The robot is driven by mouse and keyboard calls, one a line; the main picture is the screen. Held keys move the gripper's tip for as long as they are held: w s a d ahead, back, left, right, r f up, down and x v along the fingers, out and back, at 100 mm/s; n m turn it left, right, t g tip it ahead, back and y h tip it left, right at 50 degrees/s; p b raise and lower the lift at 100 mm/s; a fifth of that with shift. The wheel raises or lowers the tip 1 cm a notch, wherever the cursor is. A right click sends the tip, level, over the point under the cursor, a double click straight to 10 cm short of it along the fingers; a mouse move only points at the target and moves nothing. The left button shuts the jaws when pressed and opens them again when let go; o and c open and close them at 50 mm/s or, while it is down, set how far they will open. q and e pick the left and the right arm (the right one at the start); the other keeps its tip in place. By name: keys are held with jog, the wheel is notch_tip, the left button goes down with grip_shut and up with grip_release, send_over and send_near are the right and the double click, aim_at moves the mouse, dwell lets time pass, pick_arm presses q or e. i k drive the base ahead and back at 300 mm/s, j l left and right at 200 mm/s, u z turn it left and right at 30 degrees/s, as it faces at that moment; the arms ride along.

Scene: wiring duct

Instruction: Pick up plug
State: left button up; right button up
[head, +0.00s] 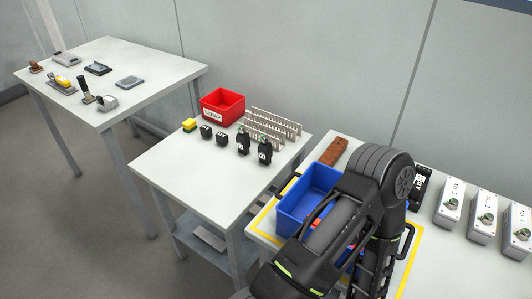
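I cannot tell for certain which thing is the plug. On the middle table stand two upright black pieces with pale labels, one (243,141) left of the other (264,151). Two small black blocks, one (206,131) and another (221,138), stand to their left. All of these stand free, with no gripper near them. One black arm of mine rises at the lower right, bent over the right table and hiding part of the blue bin (301,207). Its fingertips do not show. My other gripper is out of view.
A red scrap bin (223,112), slotted grey duct strips (270,124) and a yellow-green block (189,125) share the middle table (190,170). The right table holds a brown block (334,152) and several white boxes (484,222). The left table (150,70) holds small tools.

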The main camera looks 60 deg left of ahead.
aim_at(265, 151)
jog(key=k+j, duration=1.15)
jog(key=j, duration=0.15)
